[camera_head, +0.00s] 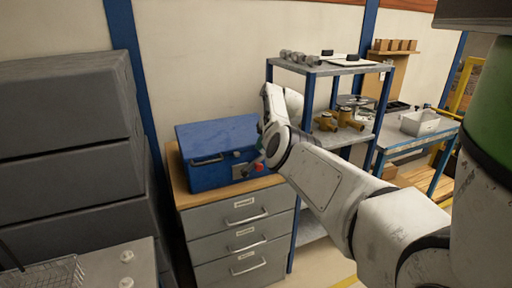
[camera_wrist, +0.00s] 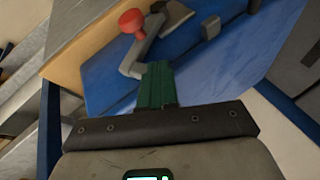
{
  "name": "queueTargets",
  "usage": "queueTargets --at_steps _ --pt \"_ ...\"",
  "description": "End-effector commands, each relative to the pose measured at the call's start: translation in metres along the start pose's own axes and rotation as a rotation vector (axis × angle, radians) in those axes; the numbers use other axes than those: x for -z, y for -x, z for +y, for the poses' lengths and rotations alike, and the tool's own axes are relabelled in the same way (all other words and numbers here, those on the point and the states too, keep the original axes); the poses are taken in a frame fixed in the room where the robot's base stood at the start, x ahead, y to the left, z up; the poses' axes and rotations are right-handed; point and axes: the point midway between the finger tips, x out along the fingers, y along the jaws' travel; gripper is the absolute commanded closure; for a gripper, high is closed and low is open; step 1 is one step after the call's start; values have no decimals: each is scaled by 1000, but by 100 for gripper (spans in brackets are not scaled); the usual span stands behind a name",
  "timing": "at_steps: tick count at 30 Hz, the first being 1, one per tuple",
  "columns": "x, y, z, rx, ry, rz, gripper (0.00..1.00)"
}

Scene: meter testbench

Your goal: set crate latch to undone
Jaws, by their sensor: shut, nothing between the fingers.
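The blue crate (camera_head: 215,140) stands on top of a grey drawer cabinet, and its blue face fills much of the wrist view (camera_wrist: 225,60). Its latch is a grey bent lever with a red knob (camera_wrist: 131,20), beside a grey plate on the crate front. In the head view my wrist hides the crate's right end.
The grey drawer cabinet (camera_head: 235,222) has a wooden top that leaves little room around the crate. A blue-framed shelf (camera_head: 330,68) with brass fittings stands close on the right. Grey stacked cases (camera_head: 65,140) stand on the left.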

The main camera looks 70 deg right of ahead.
Motion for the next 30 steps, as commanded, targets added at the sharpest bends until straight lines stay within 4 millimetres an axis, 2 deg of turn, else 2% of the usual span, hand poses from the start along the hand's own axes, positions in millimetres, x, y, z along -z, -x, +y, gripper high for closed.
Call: queueTargets --at_steps 6,23,30 --pt "1 -1 7 -2 -1 2 100" --pt "2 0 11 -8 -4 5 100" --pt "5 13 3 -9 -3 5 100"
